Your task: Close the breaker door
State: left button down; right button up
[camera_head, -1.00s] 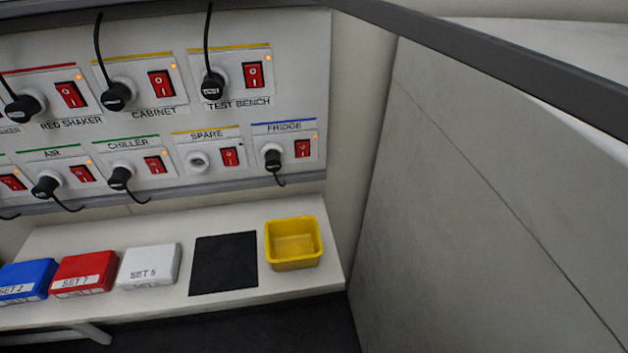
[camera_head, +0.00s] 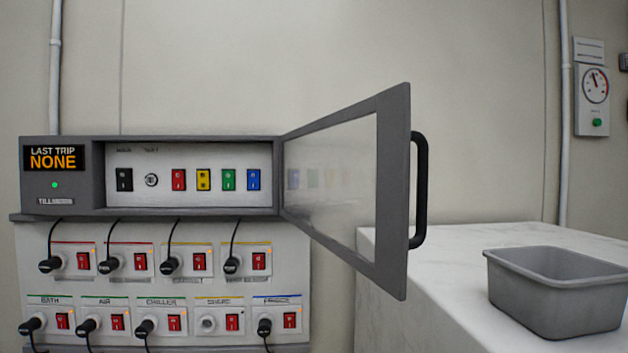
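The breaker door (camera_head: 398,190) stands open, swung out to the right from the breaker box (camera_head: 62,184). It has a grey frame, a clear pane and a black bar handle (camera_head: 421,190) on its free edge. Inside the open box are a black switch (camera_head: 124,180), a round key-like switch (camera_head: 151,180), and red, yellow, green and blue breakers (camera_head: 216,180). The display reads "LAST TRIP NONE" and a green light shows below it. Neither of my grippers is in view.
A panel of plugs and red switches (camera_head: 190,283) is below the box. At the right, a pale marble-like counter (camera_head: 400,260) holds a grey bin (camera_head: 556,300). A gauge (camera_head: 594,88) and a pipe (camera_head: 564,120) are on the back wall. The space around the handle looks clear.

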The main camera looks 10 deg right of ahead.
aim_at(391, 107)
jog(key=l+u, duration=0.25)
jog(key=l, duration=0.2)
jog(key=l+u, duration=0.2)
jog(key=l, duration=0.25)
jog(key=k+l+u, duration=0.25)
jog(key=l, duration=0.15)
jog(key=l+u, duration=0.25)
jog(key=l, duration=0.2)
jog(key=k+j+z, duration=0.1)
jog(key=j+z, duration=0.3)
